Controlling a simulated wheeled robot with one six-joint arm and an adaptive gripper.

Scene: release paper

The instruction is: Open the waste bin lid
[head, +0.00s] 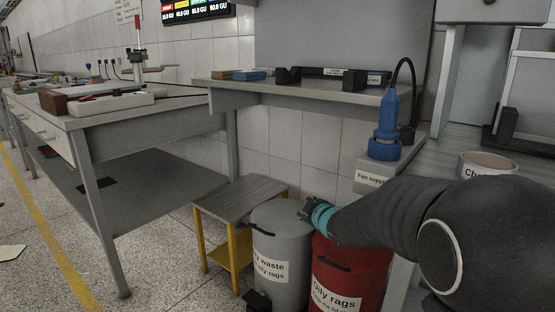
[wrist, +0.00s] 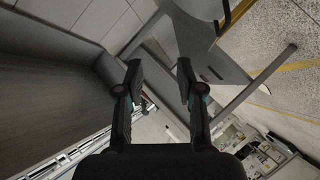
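The grey waste bin (head: 283,258) stands upright on the floor in the head view, with a label that partly reads "waste" and "oily rags". Its round grey lid (head: 278,217) is shut, and a dark handle (head: 264,230) shows on its upper front. My gripper (head: 305,213) is at the lid's right edge, coming in from the right; I cannot tell if it touches. In the wrist view my gripper (wrist: 159,71) has its two fingers apart with nothing between them. A grey rounded surface with a dark loop, seemingly the bin, shows at the top there.
A red bin (head: 350,272) labelled "Oily rags" stands close at the right, partly under my arm. A small stool-like table (head: 240,197) with yellow legs is at the left of the grey bin. A workbench shelf (head: 300,88) runs behind.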

